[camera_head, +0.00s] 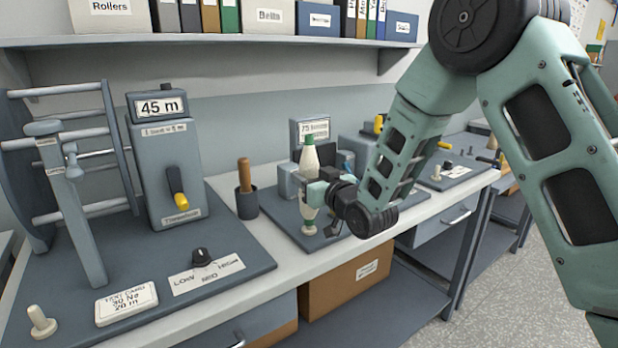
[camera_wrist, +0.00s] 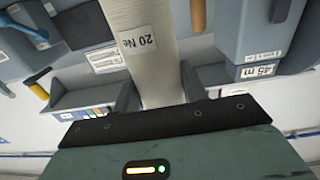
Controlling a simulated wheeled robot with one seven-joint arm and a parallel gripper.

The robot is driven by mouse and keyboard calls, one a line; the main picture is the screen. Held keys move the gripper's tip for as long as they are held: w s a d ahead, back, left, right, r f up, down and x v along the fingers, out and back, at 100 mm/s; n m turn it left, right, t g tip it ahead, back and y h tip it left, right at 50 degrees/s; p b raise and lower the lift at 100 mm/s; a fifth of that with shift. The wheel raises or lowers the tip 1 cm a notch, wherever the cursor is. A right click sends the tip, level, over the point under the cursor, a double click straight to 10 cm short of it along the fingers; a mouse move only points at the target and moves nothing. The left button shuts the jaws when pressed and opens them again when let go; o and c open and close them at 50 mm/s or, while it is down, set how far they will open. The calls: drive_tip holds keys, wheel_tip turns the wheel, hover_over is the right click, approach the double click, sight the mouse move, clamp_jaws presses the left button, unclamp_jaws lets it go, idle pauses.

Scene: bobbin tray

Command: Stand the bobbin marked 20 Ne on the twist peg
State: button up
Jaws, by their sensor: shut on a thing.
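The bobbin marked 20 Ne (camera_head: 310,160) is a pale, tall spool with a green tip, upright in the head view. Its label shows upside down in the wrist view, where the pale yarn body (camera_wrist: 145,62) fills the space between the fingers. My gripper (camera_head: 318,189) is shut around the bobbin's middle. The bobbin's lower end is at or just above the dark board of the turns tester; I cannot tell whether it touches. I cannot make out the twist peg, which may be hidden by the bobbin or my arm.
The turns tester's sign (camera_head: 310,129) stands just behind the bobbin. To the left are a reel machine reading 45 m (camera_head: 160,107), a wooden-handled tool in a dark cup (camera_head: 246,203), and a pale peg (camera_head: 41,323). A shelf (camera_head: 210,41) runs above.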

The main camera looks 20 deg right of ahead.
drive_tip(key=shift+f+b, duration=0.55)
drive_tip(key=shift+f, duration=0.1)
drive_tip(key=o, duration=1.1)
